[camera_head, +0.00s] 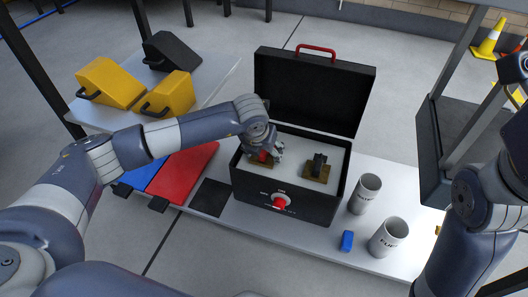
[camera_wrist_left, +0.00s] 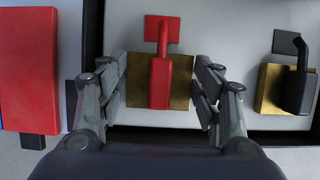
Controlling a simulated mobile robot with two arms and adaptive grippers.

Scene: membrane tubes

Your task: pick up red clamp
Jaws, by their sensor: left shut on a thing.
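The red clamp (camera_wrist_left: 160,80) sits on a square brass-coloured base (camera_wrist_left: 140,85) inside the open black case (camera_head: 285,193). In the head view the red clamp (camera_head: 263,156) is mostly hidden by my left gripper (camera_head: 262,152), which reaches down into the case from the left. In the left wrist view my left gripper (camera_wrist_left: 160,95) has one finger on each side of the clamp, at the edges of its brass base. It is shut on the clamp by that base. My right arm shows at the right, but its gripper is out of view.
A black clamp on a brass base (camera_head: 317,174) stands beside it in the case. A red panel (camera_head: 185,172) lies left. The case's raised lid (camera_head: 312,95) stands behind.

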